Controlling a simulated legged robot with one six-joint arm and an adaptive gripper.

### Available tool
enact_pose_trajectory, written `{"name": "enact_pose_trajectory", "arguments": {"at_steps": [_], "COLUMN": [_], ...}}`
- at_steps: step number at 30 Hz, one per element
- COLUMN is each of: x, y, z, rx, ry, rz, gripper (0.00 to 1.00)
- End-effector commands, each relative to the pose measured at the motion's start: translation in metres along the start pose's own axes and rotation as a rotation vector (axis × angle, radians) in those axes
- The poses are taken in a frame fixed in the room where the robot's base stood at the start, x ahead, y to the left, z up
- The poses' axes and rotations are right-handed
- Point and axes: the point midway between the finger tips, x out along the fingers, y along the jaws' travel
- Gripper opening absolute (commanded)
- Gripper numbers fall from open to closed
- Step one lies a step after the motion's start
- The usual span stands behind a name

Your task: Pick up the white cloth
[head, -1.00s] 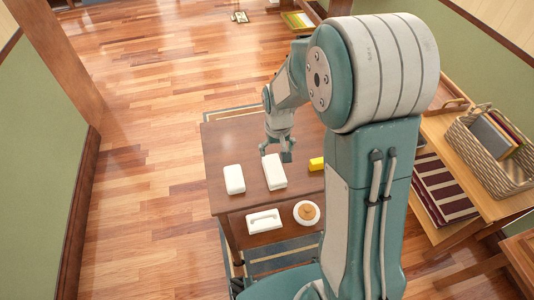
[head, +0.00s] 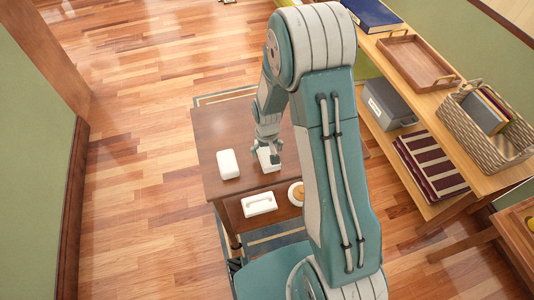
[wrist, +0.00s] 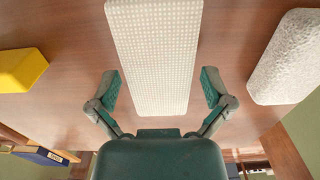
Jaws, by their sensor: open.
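A white, dimpled, flat block that looks like the folded white cloth (head: 266,164) lies on the brown wooden table (head: 213,130). In the wrist view the white cloth (wrist: 155,50) extends between my two fingers. My gripper (head: 273,153) is over it and partly hides it in the head view. In the wrist view my gripper (wrist: 162,88) is open, with a finger on each side and a gap to the cloth's edges. I cannot tell how high the fingertips are above the table.
A second white, rough-textured block (head: 228,163) lies to the left; it shows at right in the wrist view (wrist: 288,60). A yellow block (wrist: 20,70) lies on the other side. A white handled item (head: 260,204) and a round tan-topped pot (head: 296,192) are nearer. Shelves (head: 480,195) stand right.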

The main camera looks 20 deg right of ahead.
Motion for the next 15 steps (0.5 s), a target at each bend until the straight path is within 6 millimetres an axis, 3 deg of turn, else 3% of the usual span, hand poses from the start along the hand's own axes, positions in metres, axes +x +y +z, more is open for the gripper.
{"name": "enact_pose_trajectory", "arguments": {"at_steps": [7,8,9,12,15], "x": [0.0033,0.0033,0.0032,0.0032,0.0033], "y": [0.0000,0.0000,0.0001,0.0001,0.0000], "z": [-0.0002,-0.0002,-0.0002,-0.0003,-0.0003], "rx": [0.000,0.000,0.000,0.000,0.000], "ry": [0.001,0.001,0.001,0.001,0.001], "rz": [0.000,0.000,0.000,0.000,0.000], "gripper": [1.00,0.95,0.78,0.42,0.41]}}
